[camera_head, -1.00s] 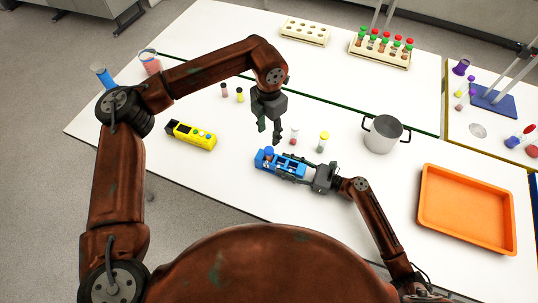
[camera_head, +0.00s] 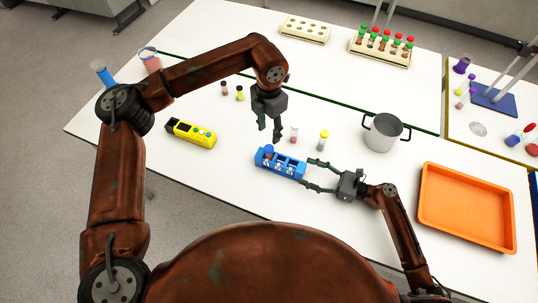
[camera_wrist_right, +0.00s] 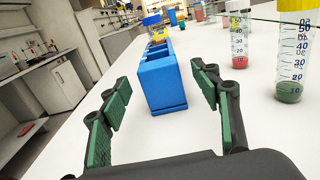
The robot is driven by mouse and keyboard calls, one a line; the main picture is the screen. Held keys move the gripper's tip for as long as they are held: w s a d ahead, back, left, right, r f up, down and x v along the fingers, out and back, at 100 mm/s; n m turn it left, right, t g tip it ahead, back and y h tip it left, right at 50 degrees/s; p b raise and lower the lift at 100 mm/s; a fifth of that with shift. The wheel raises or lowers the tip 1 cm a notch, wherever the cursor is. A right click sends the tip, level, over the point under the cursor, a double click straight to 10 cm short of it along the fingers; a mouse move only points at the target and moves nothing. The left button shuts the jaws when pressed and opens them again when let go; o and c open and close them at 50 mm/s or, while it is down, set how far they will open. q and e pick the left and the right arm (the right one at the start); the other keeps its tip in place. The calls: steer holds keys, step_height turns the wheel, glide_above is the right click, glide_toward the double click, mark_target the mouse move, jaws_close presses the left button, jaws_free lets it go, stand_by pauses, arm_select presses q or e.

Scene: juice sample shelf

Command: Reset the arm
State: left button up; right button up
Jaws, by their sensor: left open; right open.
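My left gripper (camera_head: 270,122) hangs above the table with its fingers apart, just behind a blue rack (camera_head: 281,163). My right gripper (camera_head: 315,175) is open and empty at the right end of the blue rack. In the right wrist view, the right gripper (camera_wrist_right: 165,105) has its green-padded fingers spread, with the blue rack (camera_wrist_right: 160,82) ahead between them. A blue-capped tube (camera_head: 268,150) stands in the left end of the rack.
Two tubes (camera_head: 323,140) (camera_head: 294,134) stand behind the rack. A metal pot (camera_head: 383,134) and an orange tray (camera_head: 465,210) lie to the right. A yellow rack (camera_head: 191,134) is at left. Wooden racks (camera_head: 305,30) (camera_head: 380,50) stand at the back.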

steer(key=shift+v, duration=1.4)
